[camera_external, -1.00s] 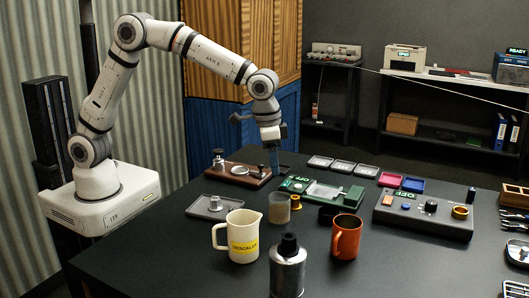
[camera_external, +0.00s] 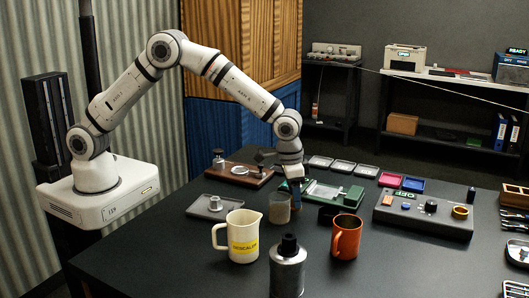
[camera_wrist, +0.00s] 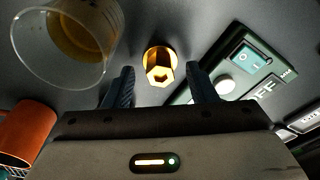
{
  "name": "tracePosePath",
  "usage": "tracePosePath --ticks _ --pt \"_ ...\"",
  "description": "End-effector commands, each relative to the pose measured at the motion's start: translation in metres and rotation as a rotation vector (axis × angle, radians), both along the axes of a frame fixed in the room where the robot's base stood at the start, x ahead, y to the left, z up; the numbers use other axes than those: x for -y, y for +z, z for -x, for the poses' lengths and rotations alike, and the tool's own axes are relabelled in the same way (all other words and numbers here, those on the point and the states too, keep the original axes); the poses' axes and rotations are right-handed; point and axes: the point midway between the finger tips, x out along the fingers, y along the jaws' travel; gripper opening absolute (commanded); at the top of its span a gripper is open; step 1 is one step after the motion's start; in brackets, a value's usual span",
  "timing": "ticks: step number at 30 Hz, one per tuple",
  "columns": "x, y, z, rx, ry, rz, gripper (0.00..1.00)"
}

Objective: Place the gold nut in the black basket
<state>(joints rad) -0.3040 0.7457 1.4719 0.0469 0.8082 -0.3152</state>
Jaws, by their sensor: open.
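The gold nut (camera_wrist: 160,66) stands on the dark table in the wrist view, a hexagonal piece on a round flange. My gripper (camera_wrist: 161,88) is open, with one blue-grey finger to each side of the nut and the nut a little beyond the tips; I cannot tell the exact gap. In the external view my gripper (camera_external: 296,203) points down beside the clear cup (camera_external: 279,209) and hides the nut.
The clear cup with brown contents (camera_wrist: 70,42) is close to the left finger. A green-framed device (camera_wrist: 240,75) lies close on the right. The orange mug (camera_external: 347,236), cream jug (camera_external: 243,236) and metal bottle (camera_external: 287,268) stand nearer the table's front.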

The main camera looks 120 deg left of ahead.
Motion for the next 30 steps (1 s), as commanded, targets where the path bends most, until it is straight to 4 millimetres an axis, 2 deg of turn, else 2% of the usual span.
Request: tracePosePath --ticks 6,24,30 --pt "-0.0001 -0.0007 0.0001 0.0 0.0 0.0 0.5" --pt "0.0 -0.0003 0.0002 0.0 0.0 0.0 0.01" --pt "0.0 0.0003 -0.0001 0.001 0.0 -0.001 0.0"
